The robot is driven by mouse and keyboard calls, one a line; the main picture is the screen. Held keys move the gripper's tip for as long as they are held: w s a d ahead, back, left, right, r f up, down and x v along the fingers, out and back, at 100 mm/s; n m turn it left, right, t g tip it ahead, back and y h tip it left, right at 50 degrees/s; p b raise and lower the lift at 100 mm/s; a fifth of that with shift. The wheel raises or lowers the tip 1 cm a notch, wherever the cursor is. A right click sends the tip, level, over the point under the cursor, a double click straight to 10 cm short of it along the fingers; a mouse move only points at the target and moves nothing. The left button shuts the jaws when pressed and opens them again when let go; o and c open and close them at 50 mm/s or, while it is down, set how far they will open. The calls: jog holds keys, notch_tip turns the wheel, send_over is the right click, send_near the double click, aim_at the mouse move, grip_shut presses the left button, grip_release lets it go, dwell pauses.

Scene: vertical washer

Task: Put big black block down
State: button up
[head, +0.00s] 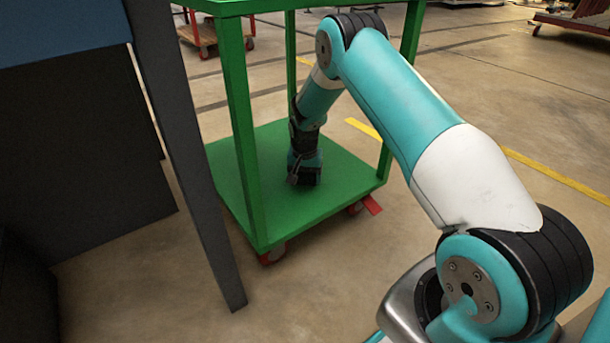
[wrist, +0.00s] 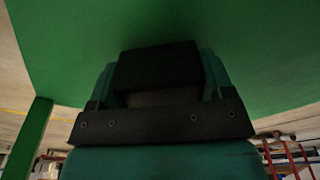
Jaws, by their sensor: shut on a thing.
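The big black block (wrist: 157,66) is between the two fingers of my gripper (wrist: 160,82) in the wrist view. My gripper is shut on it. In the head view my gripper (head: 305,165) points down over the lower green shelf (head: 335,200) of a cart, with the dark block (head: 304,178) at its lower end. The block is at or very close to the shelf surface; I cannot tell if it touches. The shelf's green surface (wrist: 265,45) also fills much of the wrist view.
The cart's green posts (head: 243,130) and its top shelf (head: 225,5) surround the reach of my arm. A dark grey table leg (head: 190,165) stands to the left of the cart. The lower shelf is otherwise clear, with free room around the gripper.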

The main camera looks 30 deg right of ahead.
jog(key=shift+f, duration=0.55)
dwell(0.4)
jog(key=o, duration=1.1)
jog(key=shift+r, duration=0.15)
